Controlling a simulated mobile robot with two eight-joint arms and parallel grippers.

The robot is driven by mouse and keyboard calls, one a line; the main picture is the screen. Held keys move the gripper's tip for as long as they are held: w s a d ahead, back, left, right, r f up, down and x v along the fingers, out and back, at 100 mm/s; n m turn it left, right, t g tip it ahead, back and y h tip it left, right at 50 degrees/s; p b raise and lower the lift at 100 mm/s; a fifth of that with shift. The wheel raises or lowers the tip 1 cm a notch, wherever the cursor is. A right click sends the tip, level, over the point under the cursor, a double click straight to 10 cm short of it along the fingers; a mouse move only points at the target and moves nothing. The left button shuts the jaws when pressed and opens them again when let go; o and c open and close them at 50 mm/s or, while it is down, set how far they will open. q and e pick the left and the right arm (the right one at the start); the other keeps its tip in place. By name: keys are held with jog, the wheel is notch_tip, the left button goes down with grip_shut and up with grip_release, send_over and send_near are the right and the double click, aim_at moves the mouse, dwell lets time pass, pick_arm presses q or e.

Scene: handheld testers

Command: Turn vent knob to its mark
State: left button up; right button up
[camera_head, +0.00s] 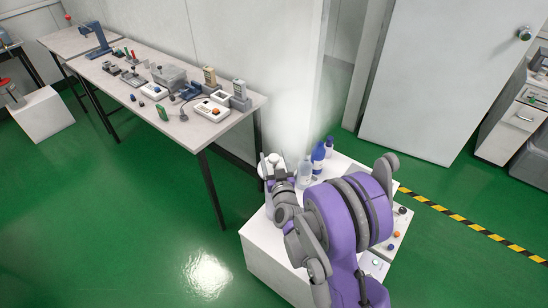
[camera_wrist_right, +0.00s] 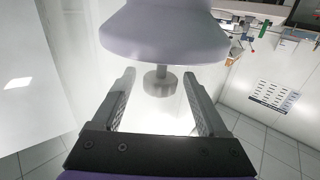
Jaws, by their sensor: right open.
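A short grey round knob (camera_wrist_right: 160,82), which looks like the vent knob, sits on a stem from a pale lavender-grey rounded body (camera_wrist_right: 165,35) in the right wrist view. My right gripper (camera_wrist_right: 160,76) is open, with a fingertip on each side of the knob and visible gaps to both. How deep the knob lies between the fingers I cannot tell. In the head view my right gripper (camera_head: 274,172) is at the left back of the white bench, and my arm hides much there. I cannot make out the mark. My left gripper is not in view.
Blue bottles (camera_head: 318,158) stand on the white bench (camera_head: 257,250) close to my right gripper. Small items with coloured knobs lie at the bench's right side, partly behind my arm. A long table (camera_head: 190,125) with several testers stands at the left. Green floor between is clear.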

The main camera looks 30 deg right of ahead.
grip_shut()
dwell(0.4)
